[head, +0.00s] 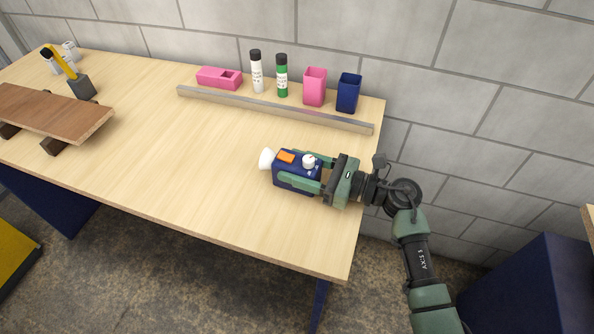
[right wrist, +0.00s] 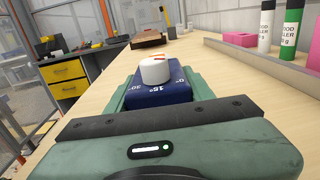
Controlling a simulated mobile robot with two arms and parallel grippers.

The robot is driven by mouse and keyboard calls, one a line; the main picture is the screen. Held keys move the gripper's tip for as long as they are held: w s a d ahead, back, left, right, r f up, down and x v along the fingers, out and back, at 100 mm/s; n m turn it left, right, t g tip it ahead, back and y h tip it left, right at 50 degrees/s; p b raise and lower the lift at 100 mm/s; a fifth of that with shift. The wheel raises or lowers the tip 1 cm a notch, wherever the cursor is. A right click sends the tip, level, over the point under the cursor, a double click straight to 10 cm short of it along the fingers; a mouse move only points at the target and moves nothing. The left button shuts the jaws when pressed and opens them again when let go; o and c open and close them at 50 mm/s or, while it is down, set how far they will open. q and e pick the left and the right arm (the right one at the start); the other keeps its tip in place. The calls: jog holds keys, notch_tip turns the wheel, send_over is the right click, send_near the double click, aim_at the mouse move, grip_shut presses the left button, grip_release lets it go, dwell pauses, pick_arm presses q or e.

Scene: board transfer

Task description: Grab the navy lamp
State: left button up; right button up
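The navy lamp (head: 283,180) is a dark blue box with a white head, an orange patch and a white knob on top. It is at the right part of the wooden table, and I cannot tell whether it touches the top. My right gripper (head: 296,170) reaches in from the right, with one green finger along each long side of the lamp and no gap showing. In the right wrist view the lamp (right wrist: 158,90) sits between the fingers, its knob and degree marks facing me. My left gripper is not in view.
A metal rail (head: 270,108) runs along the table's back. Behind it stand a pink holder (head: 219,78), a white bottle (head: 257,75), a green bottle (head: 281,78), a pink cup (head: 315,88) and a navy cup (head: 348,95). A brown board (head: 55,112) rests on supports at left. The table's middle is clear.

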jog(key=shift+c, duration=1.3)
jog(key=shift+r, duration=0.1)
